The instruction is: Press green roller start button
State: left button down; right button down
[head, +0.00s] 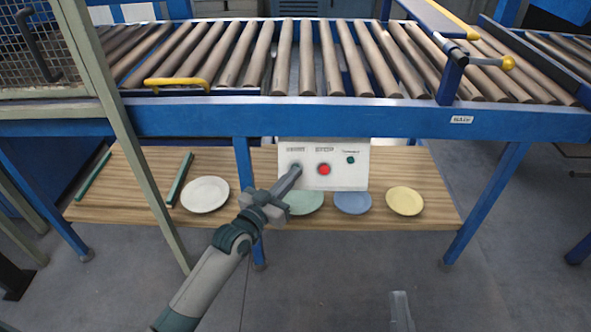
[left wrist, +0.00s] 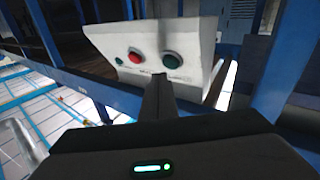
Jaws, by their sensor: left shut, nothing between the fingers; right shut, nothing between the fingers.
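A white control panel (head: 345,180) hangs under the front beam of the roller conveyor. It carries a red button (head: 323,169) in the middle and a small green button (head: 350,160) on the right. In the left wrist view a larger green button (left wrist: 172,60) sits beside the red one (left wrist: 135,56). In the head view my left gripper (head: 295,170) covers the panel's left part, hiding most of that larger button. The left gripper is shut and empty, its tip pointing at that button; I cannot tell whether they touch.
A wooden shelf (head: 150,222) below holds a white plate (head: 205,194), a green plate (head: 304,201), a blue plate (head: 353,202) and a yellow plate (head: 404,200). The blue conveyor beam (head: 400,118) runs above the panel. A blue leg (head: 243,170) stands left of it.

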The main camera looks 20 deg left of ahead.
pick_arm(q)
jog(key=shift+w+f, duration=0.1)
jog(key=shift+w, duration=0.1)
dwell(0.6)
jog(key=shift+w+a+f, duration=0.1)
jog(key=shift+w+f, duration=0.05)
jog(key=shift+w, duration=0.05)
jog(key=shift+w+a+f, duration=0.1)
jog(key=shift+w+f, duration=0.1)
jog(key=shift+w, duration=0.15)
dwell(1.0)
dwell(0.3)
jog(key=shift+s+d+r+p, duration=0.2)
jog(key=shift+s+r+p, duration=0.25)
jog(key=shift+s+p, duration=0.35)
